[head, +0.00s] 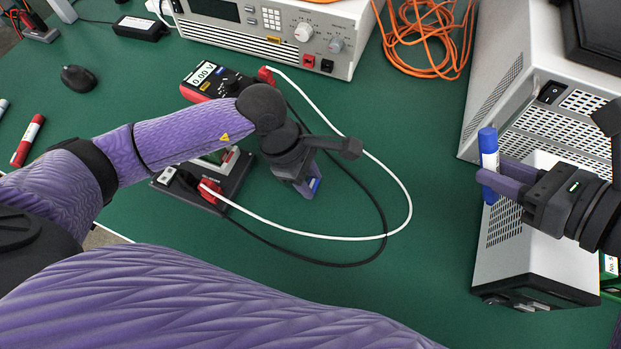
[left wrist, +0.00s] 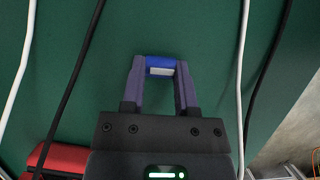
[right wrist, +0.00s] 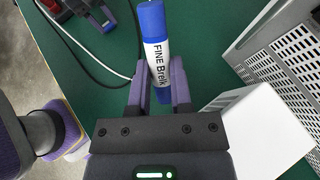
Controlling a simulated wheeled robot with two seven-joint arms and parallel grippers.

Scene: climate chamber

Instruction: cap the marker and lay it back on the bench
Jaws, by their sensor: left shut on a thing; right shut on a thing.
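The marker (head: 489,145) has a white body with "FINE" lettering, a blue upper end and blue lower down. My right gripper (head: 492,178) is shut around its lower part and holds it roughly upright, above the right side of the bench (head: 420,290). The marker also shows in the right wrist view (right wrist: 156,45); its lowest end is partly hidden by the fingers. My left gripper (head: 311,188) is shut on a small blue piece with a pale band, seemingly the cap (left wrist: 160,63), above mid-bench. The cap and the marker are well apart.
A white cable (head: 410,205) and a black cable loop under my left gripper. A red multimeter (head: 208,80) and a dark terminal stand (head: 230,180) are near my left arm. White vented boxes (head: 540,245) stand by my right gripper.

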